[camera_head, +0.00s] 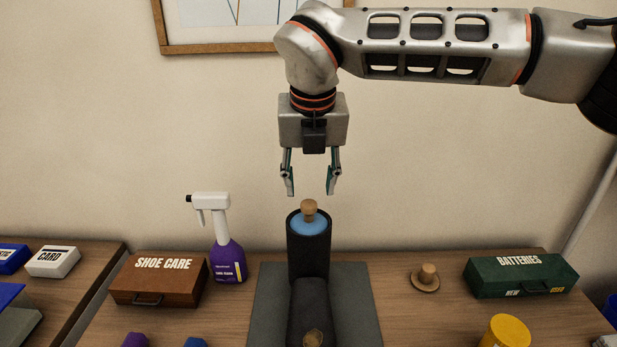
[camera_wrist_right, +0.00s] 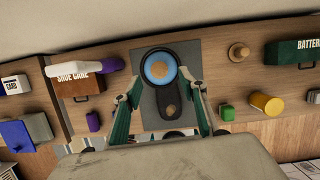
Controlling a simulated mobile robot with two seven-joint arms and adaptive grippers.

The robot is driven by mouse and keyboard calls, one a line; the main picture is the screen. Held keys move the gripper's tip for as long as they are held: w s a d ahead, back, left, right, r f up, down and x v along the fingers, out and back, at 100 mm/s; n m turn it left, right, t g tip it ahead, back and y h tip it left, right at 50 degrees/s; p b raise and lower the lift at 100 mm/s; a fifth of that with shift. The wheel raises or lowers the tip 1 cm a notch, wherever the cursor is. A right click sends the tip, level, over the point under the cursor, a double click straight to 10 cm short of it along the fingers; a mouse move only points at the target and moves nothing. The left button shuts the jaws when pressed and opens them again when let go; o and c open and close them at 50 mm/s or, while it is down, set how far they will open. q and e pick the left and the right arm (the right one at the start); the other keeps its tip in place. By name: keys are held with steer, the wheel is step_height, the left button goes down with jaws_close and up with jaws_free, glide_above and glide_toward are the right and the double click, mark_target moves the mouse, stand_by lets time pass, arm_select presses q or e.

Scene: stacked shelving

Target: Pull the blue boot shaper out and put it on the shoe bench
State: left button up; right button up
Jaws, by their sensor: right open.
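The blue boot shaper (camera_head: 309,223) sits inside the shaft of a dark boot (camera_head: 308,258); only its blue top and wooden knob (camera_head: 309,208) show. The boot stands upright on a grey mat (camera_head: 264,305) on the wooden bench. My right gripper (camera_head: 312,190) is open and empty, pointing down just above the knob. In the right wrist view the blue top (camera_wrist_right: 159,68) lies beyond the open fingertips (camera_wrist_right: 163,90). The rest of the shaper is hidden in the boot. My left gripper is in neither view.
A brown shoe care box (camera_head: 160,280) and a purple spray bottle (camera_head: 228,260) stand left of the boot. A round wooden knobbed piece (camera_head: 427,278), a green batteries box (camera_head: 520,276) and a yellow cylinder (camera_head: 507,331) stand to the right. Bare wood shows between the mat and these.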

mark_target(309, 202)
steer(key=shift+p+x, duration=0.35)
steer(key=shift+x, duration=3.2)
steer(key=shift+s, duration=0.1)
jaws_close()
